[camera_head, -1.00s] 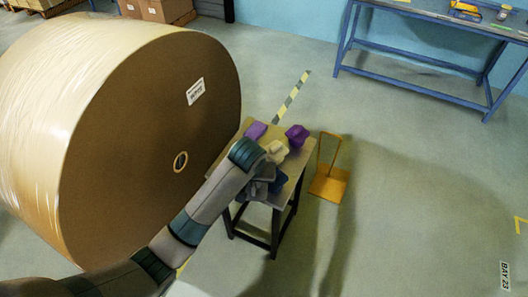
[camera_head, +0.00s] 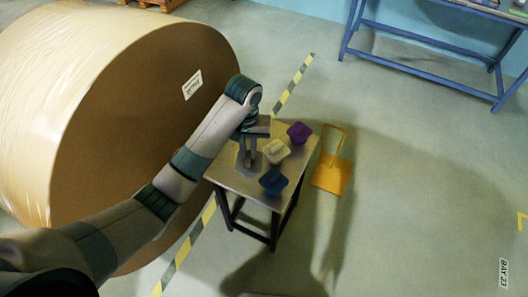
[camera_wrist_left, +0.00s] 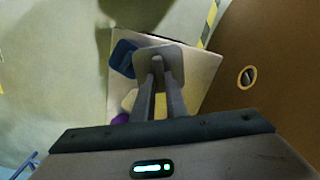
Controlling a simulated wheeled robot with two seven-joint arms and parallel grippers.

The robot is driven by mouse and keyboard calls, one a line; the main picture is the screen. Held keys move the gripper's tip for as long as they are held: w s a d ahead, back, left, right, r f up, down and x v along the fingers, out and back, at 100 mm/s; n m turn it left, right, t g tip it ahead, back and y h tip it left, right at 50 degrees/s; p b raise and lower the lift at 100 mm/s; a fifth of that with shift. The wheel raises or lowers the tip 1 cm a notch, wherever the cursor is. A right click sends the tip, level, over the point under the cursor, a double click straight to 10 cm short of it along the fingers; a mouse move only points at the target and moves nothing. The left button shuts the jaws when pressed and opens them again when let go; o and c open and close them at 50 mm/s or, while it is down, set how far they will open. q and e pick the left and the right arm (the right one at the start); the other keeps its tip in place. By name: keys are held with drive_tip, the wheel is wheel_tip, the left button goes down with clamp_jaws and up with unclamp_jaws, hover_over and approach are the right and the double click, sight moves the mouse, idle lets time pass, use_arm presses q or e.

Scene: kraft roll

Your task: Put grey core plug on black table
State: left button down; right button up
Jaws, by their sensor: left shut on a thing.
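My left gripper (camera_head: 249,152) is over the small table (camera_head: 226,174), which has a greyish top and black legs. In the left wrist view, its two fingers (camera_wrist_left: 168,82) are shut on the grey core plug (camera_wrist_left: 158,53), a squarish grey piece at the fingertips. In the head view the plug is hard to tell apart from the grey fingers. The plug is over the table top; I cannot tell whether it touches it. My right gripper is not in view.
A blue plug (camera_head: 273,181), a cream plug (camera_head: 277,151) and a purple plug (camera_head: 300,132) stand on the table's right side. A huge kraft roll (camera_head: 140,150) is close on the left. A blue workbench (camera_head: 430,60) stands behind.

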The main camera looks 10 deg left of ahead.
use_arm(q)
drive_tip(key=shift+s+r, duration=0.1)
drive_tip(key=shift+w+a+f, duration=0.15)
drive_tip(key=shift+w+f, duration=0.05)
drive_tip(key=shift+f, duration=0.05)
drive_tip(key=shift+w+a+f+b, duration=0.55)
drive_tip(key=shift+w+f+b, duration=0.15)
drive_tip(key=shift+b, duration=0.25)
drive_tip(key=w+a+f+p, duration=0.1)
drive_tip(key=w+a+f, duration=0.4)
drive_tip(key=w+a, duration=0.1)
drive_tip(key=shift+w+a+f+p, duration=0.15)
drive_tip(key=shift+w+a+p, duration=0.15)
drive_tip(key=shift+w+a, duration=0.1)
wheel_tip(320, 180, down, 4)
drive_tip(key=shift+p, duration=0.5)
